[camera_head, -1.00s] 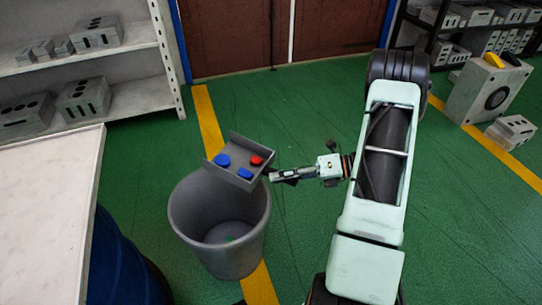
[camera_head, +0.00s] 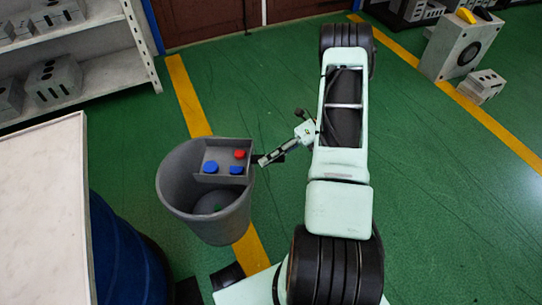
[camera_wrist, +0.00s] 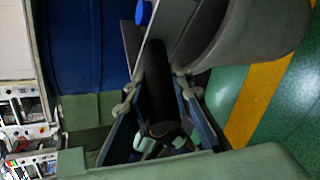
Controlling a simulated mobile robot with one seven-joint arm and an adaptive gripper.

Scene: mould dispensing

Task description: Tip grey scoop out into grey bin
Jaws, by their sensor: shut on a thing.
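The grey scoop (camera_head: 217,156) is a shallow open tray holding several small discs, blue discs (camera_head: 210,167) and a red disc (camera_head: 239,154). It is over the far part of the mouth of the grey bin (camera_head: 218,224). My gripper (camera_head: 260,160) reaches it from the right and is shut on the scoop's handle. In the wrist view the dark handle (camera_wrist: 156,85) runs between my fingers, and one blue disc (camera_wrist: 143,12) shows at the top edge. The bin wall (camera_wrist: 240,40) is close beside it there. A small green spot lies on the bin's floor.
A white-topped table (camera_head: 45,220) and a blue drum (camera_head: 120,260) stand left of the bin. Shelves with grey blocks (camera_head: 55,80) are at the upper left. A grey machine block (camera_head: 458,48) stands at the upper right. Green floor between is clear.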

